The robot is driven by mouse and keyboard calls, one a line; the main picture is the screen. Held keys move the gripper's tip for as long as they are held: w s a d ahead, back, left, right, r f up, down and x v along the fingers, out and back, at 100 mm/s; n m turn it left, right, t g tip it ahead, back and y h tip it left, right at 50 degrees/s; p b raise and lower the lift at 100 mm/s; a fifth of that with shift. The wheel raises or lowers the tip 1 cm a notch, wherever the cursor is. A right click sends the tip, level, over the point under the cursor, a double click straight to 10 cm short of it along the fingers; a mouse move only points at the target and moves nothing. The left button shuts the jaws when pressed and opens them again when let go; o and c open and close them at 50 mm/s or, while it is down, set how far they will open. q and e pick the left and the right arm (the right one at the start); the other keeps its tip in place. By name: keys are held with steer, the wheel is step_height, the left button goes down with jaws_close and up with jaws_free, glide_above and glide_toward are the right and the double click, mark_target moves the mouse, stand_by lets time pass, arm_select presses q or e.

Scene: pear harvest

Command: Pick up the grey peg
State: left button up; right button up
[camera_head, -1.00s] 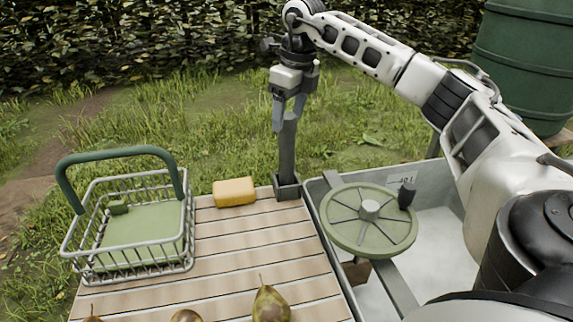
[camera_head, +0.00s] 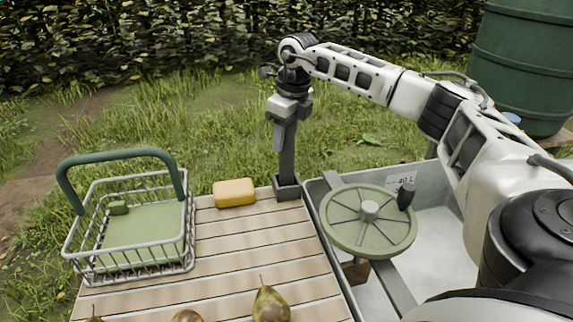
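A grey upright post (camera_head: 288,160) on a dark square foot stands at the back right corner of the slatted table; it is the thing in view most like a grey peg. My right gripper (camera_head: 281,137) points down at the post's upper part, and its finger overlaps the post in the picture. The gripper is seen nearly edge-on, so I cannot tell whether its fingers touch the post or are shut. The post's top is hidden behind the gripper. My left gripper is not in view.
On the slatted table (camera_head: 235,262) are a wire basket (camera_head: 128,270) with a green handle, a yellow block (camera_head: 234,192) and several pears (camera_head: 270,305) at the front edge. A green spoked wheel (camera_head: 340,232) with a dark knob sits over a grey tub (camera_head: 440,240) to the right.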

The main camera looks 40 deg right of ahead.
jaws_close()
steer(key=shift+r, duration=0.15)
step_height(320, 180, up, 11)
steer(key=shift+f+p, duration=0.15)
steer(key=shift+p, duration=0.4)
steer(key=shift+r+p, duration=0.8)
steer(key=shift+p, duration=0.05)
steer(key=shift+r+p, duration=0.75)
steer(key=shift+p, duration=0.1)
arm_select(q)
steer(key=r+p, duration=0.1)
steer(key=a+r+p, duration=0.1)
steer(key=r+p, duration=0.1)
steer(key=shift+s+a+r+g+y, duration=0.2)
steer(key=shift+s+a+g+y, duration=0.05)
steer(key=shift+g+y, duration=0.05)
arm_select(e)
step_height(320, 180, up, 3)
